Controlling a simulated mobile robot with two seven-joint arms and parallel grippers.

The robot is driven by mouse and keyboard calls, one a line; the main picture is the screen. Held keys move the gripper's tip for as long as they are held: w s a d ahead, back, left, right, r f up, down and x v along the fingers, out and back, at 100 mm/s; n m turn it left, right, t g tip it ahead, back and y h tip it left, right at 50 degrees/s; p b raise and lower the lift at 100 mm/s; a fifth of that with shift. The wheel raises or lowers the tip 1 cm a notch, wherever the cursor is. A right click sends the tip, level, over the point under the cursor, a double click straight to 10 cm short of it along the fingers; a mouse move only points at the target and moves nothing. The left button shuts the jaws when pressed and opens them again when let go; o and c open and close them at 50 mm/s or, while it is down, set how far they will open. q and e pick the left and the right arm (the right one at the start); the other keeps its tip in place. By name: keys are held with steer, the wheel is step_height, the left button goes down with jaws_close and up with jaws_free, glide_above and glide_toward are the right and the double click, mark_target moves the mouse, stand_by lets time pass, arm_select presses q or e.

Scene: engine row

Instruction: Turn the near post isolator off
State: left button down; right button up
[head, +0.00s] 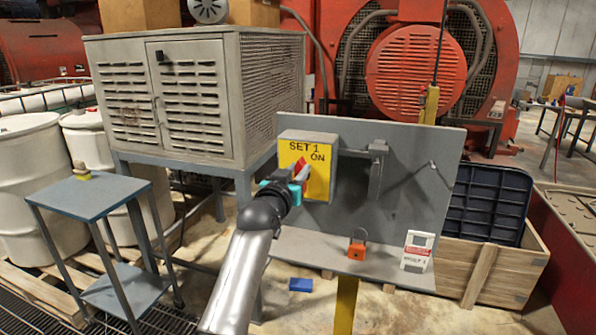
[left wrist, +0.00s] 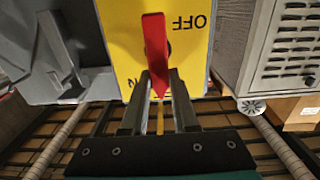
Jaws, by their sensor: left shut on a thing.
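The isolator is a grey box with a yellow face (head: 318,180) marked "SET 1" and "ON", on an upright grey panel. In the left wrist view the yellow face (left wrist: 120,30) appears upside down, with "OFF" at right and part of another word at lower left. Its red handle (left wrist: 154,45) stands upright in that view, tip between the fingers; it also shows in the head view (head: 303,163), partly hidden. My left gripper (left wrist: 161,82) is shut on the handle; in the head view it (head: 298,180) covers the face's lower left. My right gripper is not in view.
On the panel's shelf (head: 310,252) stand an orange padlock (head: 357,250) and a white tag (head: 417,250). A grey lever (head: 376,170) is right of the box. A louvred cabinet (head: 190,100) stands at left, behind a small table (head: 95,200). A blue block (head: 300,285) lies below.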

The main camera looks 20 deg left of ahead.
arm_select(q)
steer(key=n+p, duration=0.2)
steer(key=shift+a+n, duration=0.3)
steer(key=shift+a+f+n+p, duration=0.4)
steer(key=shift+f+n+p, duration=0.15)
steer(key=shift+n, duration=2)
steer(key=shift+a+f+n+p, duration=0.4)
steer(key=shift+n+p, duration=0.3)
steer(key=shift+n, duration=1.9)
steer(key=shift+a+f+n+p, duration=0.35)
steer(key=shift+f+n+p, duration=0.2)
steer(key=shift+n, duration=2)
steer(key=c, duration=0.7)
jaws_free()
